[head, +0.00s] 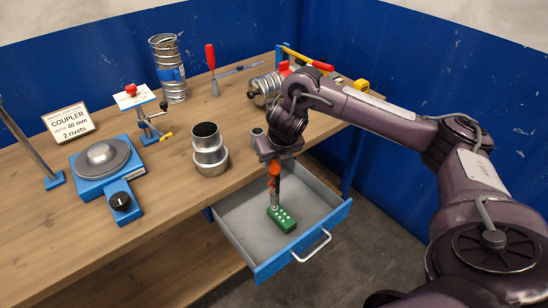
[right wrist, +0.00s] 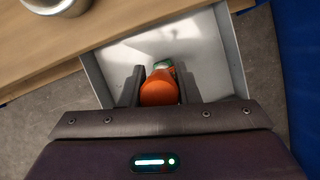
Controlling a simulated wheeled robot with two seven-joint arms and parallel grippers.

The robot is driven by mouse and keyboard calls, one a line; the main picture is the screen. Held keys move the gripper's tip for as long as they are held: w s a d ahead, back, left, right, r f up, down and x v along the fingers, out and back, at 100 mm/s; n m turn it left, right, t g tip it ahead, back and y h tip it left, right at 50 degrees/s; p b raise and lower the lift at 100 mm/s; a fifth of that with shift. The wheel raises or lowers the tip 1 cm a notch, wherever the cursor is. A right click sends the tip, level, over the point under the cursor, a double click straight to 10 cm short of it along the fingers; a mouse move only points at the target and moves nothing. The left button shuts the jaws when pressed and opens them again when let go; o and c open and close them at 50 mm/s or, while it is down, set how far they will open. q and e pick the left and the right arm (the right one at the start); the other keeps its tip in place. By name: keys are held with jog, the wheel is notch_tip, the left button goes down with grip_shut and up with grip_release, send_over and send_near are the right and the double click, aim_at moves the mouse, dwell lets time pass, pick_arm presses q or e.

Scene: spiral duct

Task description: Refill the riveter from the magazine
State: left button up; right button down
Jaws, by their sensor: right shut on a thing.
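My right gripper (head: 276,160) is over the open drawer, pointing down. It is shut on the riveter (head: 273,181), a tool with an orange body. The orange body also shows between the two dark fingers in the right wrist view (right wrist: 159,88). The magazine (head: 283,219) is a small green block with rows of pale dots on top, lying on the drawer floor. The riveter's lower end is at the magazine's far end; I cannot tell whether they touch. In the right wrist view, the riveter hides most of the magazine (right wrist: 164,64). My left gripper is not in view.
The blue-fronted drawer (head: 272,268) is pulled out from the wooden bench (head: 165,225), its floor otherwise bare. On the bench stand a stepped metal duct coupler (head: 209,155), a turntable (head: 102,160), a coupler sign (head: 69,122) and a spiral duct (head: 172,80).

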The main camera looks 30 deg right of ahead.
jog(key=shift+s+a+f, duration=0.1)
jog(key=shift+s+f, duration=0.1)
jog(key=shift+f, duration=0.15)
dwell(0.7)
jog(key=shift+w+r+p, duration=0.25)
jog(key=shift+r+p, duration=0.7)
jog(key=shift+r, duration=0.25)
notch_tip(320, 180, up, 5)
jog(key=p, duration=0.4)
jog(key=shift+f, duration=0.1)
